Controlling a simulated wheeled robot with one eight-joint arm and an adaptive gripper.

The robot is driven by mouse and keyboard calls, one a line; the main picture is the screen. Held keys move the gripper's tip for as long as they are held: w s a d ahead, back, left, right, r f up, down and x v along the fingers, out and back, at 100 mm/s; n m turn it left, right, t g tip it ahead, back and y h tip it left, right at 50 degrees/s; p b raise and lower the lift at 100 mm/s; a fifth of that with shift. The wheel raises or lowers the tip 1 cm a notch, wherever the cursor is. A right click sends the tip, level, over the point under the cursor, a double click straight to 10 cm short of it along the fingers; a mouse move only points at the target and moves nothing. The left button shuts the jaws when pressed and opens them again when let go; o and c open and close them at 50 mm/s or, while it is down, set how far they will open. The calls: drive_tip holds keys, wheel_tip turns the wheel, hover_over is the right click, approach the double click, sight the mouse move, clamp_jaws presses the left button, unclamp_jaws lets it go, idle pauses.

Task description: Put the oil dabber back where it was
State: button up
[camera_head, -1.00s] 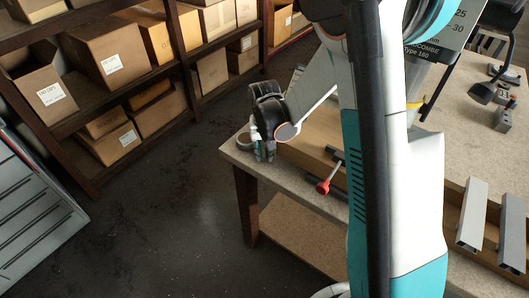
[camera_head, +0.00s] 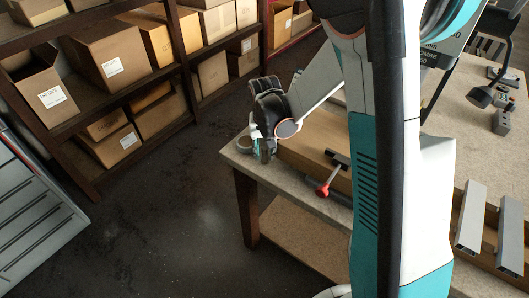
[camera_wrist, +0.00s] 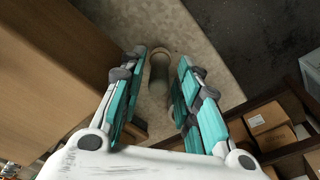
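In the wrist view, a small grey-brown cylinder (camera_wrist: 158,70) shows between my fingertips, with visible gaps beside it. I cannot tell whether it is the oil dabber or a pot. A darker grey piece (camera_wrist: 140,130) shows nearer my palm, partly hidden by the left finger. My gripper (camera_wrist: 162,58) has its fingers apart, over the table's corner. In the head view, my gripper (camera_head: 264,152) points down beside a small round cup (camera_head: 245,143) at the table's corner. No dabber can be made out there.
A long wooden box (camera_head: 312,135) lies right beside my gripper on the table (camera_head: 310,200). Grey profiles (camera_head: 470,218) lie at right. Shelves with cartons (camera_head: 105,55) stand beyond the open floor.

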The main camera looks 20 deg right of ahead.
drive_tip(key=s+r+n+t+p, duration=0.1)
drive_tip(key=s+r, duration=0.4)
drive_tip(key=r, duration=0.5)
drive_tip(key=s+r+n+t+p, duration=0.1)
drive_tip(key=s+r, duration=0.4)
drive_tip(key=r, duration=0.5)
drive_tip(key=s+r+n+t, duration=0.1)
drive_tip(key=s+r+t, duration=0.2)
drive_tip(key=s, duration=0.9)
drive_tip(key=shift+s+r+n+t, duration=0.15)
drive_tip(key=shift+s+n+t, duration=0.15)
drive_tip(key=shift+n+t, duration=0.1)
drive_tip(key=shift+d, duration=0.1)
